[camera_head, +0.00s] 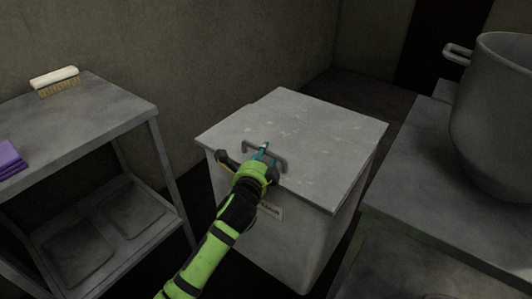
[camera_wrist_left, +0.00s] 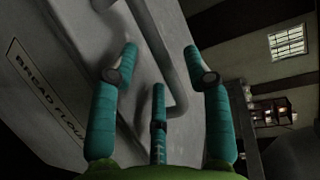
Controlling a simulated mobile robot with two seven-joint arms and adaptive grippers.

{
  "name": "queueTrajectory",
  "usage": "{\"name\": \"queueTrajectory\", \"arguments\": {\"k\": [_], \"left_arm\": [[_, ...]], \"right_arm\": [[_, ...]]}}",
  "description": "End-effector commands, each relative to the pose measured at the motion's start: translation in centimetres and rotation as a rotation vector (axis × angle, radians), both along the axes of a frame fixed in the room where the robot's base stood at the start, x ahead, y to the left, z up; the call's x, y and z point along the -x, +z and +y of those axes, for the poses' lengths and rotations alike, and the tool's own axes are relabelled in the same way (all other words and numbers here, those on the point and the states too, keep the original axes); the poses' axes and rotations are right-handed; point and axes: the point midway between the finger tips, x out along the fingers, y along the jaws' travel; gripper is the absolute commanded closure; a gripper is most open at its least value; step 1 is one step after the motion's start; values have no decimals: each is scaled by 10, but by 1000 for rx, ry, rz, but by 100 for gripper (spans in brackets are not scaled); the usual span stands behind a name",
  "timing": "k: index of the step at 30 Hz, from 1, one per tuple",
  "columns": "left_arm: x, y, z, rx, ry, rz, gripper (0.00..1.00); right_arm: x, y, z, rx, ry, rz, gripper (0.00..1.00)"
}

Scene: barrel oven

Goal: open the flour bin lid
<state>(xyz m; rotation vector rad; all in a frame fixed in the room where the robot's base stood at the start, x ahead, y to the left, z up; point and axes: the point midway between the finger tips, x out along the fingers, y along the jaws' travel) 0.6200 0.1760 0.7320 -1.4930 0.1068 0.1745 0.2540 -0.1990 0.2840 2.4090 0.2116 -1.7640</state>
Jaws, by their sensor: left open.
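The flour bin (camera_head: 285,245) is a grey box standing on the floor in the middle of the head view. Its flat lid (camera_head: 310,130) lies shut on top, with a grey bar handle (camera_head: 281,163) near the front left edge. My left gripper (camera_head: 262,150) is at the handle, and its fingers partly cover it. In the left wrist view my left gripper (camera_wrist_left: 160,62) is open, with the handle bar (camera_wrist_left: 160,50) running between its spread fingers. I cannot tell whether they touch it. The bin's label (camera_wrist_left: 45,95) reads "BREAD FLOUR". My right gripper is not in view.
A metal table (camera_head: 100,112) on the left holds a brush (camera_head: 55,82) and a folded purple cloth (camera_head: 10,158). A counter (camera_head: 425,165) on the right carries a large pot (camera_head: 495,120). Walls stand behind the bin.

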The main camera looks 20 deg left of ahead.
Motion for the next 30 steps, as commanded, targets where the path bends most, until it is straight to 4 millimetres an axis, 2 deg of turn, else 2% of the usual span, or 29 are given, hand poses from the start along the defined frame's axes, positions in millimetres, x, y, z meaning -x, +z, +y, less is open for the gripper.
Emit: {"name": "queueTrajectory", "arguments": {"k": [1,6,16,17,18,20,30], "left_arm": [[-8,-2,1,1,1,-1,51],[-24,-5,1,2,0,0,51],[-28,-5,2,2,0,1,51],[-28,-5,2,2,0,1,63],[-28,-5,2,2,0,1,79],[-28,-5,2,2,0,1,100],[-32,-5,0,0,0,0,100]], "right_arm": [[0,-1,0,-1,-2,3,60],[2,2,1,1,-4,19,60],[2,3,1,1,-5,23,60],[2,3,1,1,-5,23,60],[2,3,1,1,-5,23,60],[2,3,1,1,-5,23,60],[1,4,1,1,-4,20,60]]}}
